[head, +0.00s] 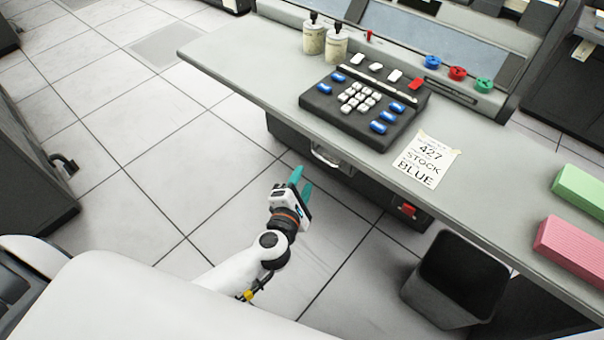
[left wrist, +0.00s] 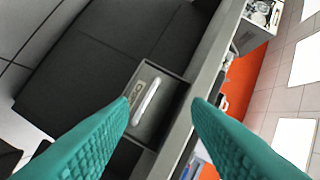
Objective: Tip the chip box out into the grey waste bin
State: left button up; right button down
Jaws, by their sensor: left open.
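The chip box (head: 343,167) is a dark drawer-like box with a pale bar handle, set in the front of the machine below the desk top. In the left wrist view the chip box (left wrist: 172,92) shows its labelled front and handle between my fingers; its inside is hidden. My left gripper (head: 301,182), with teal fingers, is open and empty, a little in front of the handle and apart from it. The grey waste bin (head: 424,300) stands upright on the floor at the lower right, dark inside. My right gripper is not in view.
The grey desk top (head: 250,75) overhangs the chip box. It carries a keypad (head: 345,118), a paper note (head: 427,160), and green (head: 580,190) and pink (head: 572,250) card stacks. A red switch (head: 408,210) sits right of the box.

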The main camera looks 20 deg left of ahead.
aim_at(316, 154)
pick_arm(q)
jog(key=shift+f, duration=0.25)
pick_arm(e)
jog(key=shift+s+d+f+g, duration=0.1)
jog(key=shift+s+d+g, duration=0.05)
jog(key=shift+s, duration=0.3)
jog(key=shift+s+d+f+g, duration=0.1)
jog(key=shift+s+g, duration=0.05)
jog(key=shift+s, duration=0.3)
pick_arm(q)
jog(key=shift+w, duration=0.1)
jog(key=w, duration=0.4)
jog(key=w+f+b, duration=0.1)
jog(key=w, duration=0.2)
jog(key=w+f+b, duration=0.1)
jog(key=w, duration=0.3)
jog(key=shift+w+a+f, duration=0.15)
jog(key=shift+w+a, duration=0.1)
jog(key=shift+w, duration=0.05)
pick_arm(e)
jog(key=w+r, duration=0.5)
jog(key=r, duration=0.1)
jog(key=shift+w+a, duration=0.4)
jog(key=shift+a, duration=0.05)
